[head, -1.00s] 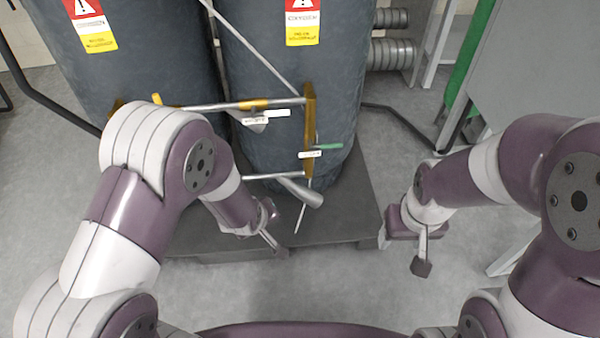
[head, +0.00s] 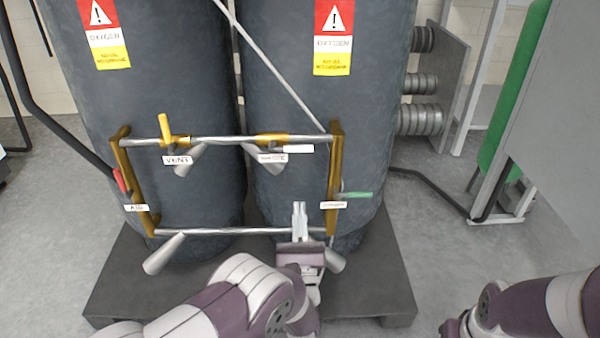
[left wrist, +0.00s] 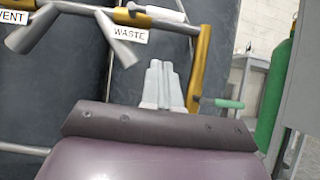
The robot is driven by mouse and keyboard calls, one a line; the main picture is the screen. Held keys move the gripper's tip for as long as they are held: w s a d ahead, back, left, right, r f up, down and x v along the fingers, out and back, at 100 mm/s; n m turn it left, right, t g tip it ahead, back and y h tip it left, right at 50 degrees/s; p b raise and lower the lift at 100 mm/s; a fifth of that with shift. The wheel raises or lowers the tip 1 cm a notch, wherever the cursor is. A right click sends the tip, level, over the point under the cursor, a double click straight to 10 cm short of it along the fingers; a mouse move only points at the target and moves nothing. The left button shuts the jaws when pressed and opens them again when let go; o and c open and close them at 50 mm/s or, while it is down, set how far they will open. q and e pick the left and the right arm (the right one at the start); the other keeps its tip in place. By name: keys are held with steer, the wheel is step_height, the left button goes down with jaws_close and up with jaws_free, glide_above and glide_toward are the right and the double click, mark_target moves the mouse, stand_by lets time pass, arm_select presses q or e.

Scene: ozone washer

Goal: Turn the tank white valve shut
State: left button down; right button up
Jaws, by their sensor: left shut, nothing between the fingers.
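The white valve handle (head: 298,148) is a short white lever lying level on the upper pipe, beside the WASTE label, in front of the right tank (head: 290,90). In the left wrist view the white handle (left wrist: 158,12) shows at the top. My left gripper (head: 299,208) points up at the pipe frame, below the white handle and apart from it. In the left wrist view its fingertips (left wrist: 160,72) are together with nothing between them. My right arm shows at the lower right of the head view; its fingers are out of sight.
A yellow handle (head: 165,125) and a red handle (head: 121,180) are on the left of the frame. A green handle (head: 357,195) sticks out at the right. A lower pipe (head: 215,231) crosses near my gripper. A grey cabinet (head: 565,120) stands at the right.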

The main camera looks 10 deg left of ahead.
arm_select(q)
steer(key=w+a+r+b, duration=0.1)
steer(key=w+r+b, duration=0.1)
steer(key=w+r, duration=0.3)
step_height(320, 180, up, 2)
steer(key=shift+w+a+r+b, duration=0.15)
steer(key=shift+w+a+b, duration=0.2)
steer(key=shift+b, duration=0.05)
